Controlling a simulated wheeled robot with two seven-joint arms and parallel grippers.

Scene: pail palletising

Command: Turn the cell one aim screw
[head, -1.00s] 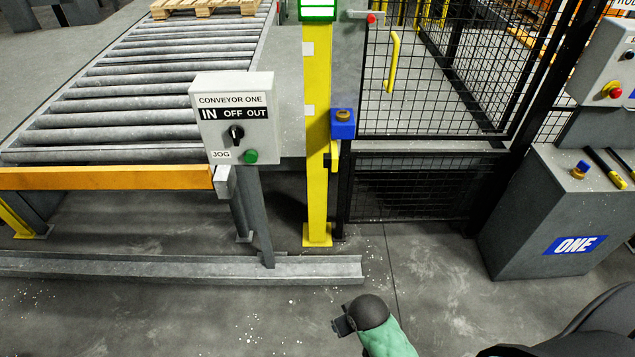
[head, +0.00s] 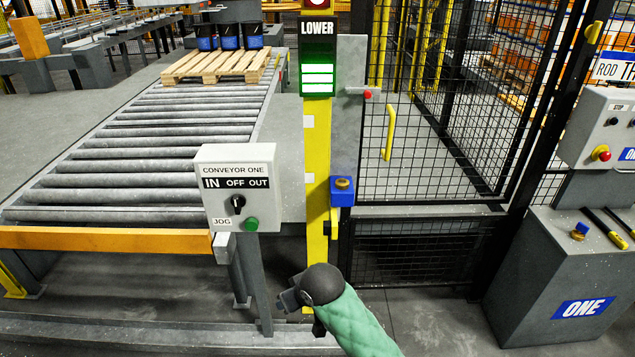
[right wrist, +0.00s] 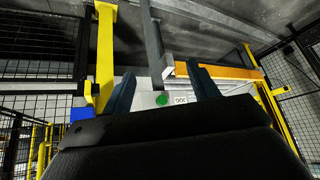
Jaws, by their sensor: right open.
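A yellow post (head: 317,165) carries a display (head: 317,65) reading LOWER with several lit green and white bars. On its right side is a blue block (head: 342,193) with a round brass knob (head: 343,183) on top, which looks like the aim screw. My right gripper (head: 287,298) is low in front of the post, below and left of the block, apart from it. In the right wrist view its two fingers (right wrist: 158,72) are spread and empty, with the conveyor box's green button seen between them. My left gripper is out of view.
The Conveyor One box (head: 238,188) stands close left of the post, before the roller conveyor (head: 130,150). A pallet (head: 222,66) with black pails (head: 228,37) is at the back. A mesh gate (head: 440,120) and the cabinet marked ONE (head: 545,270) are right.

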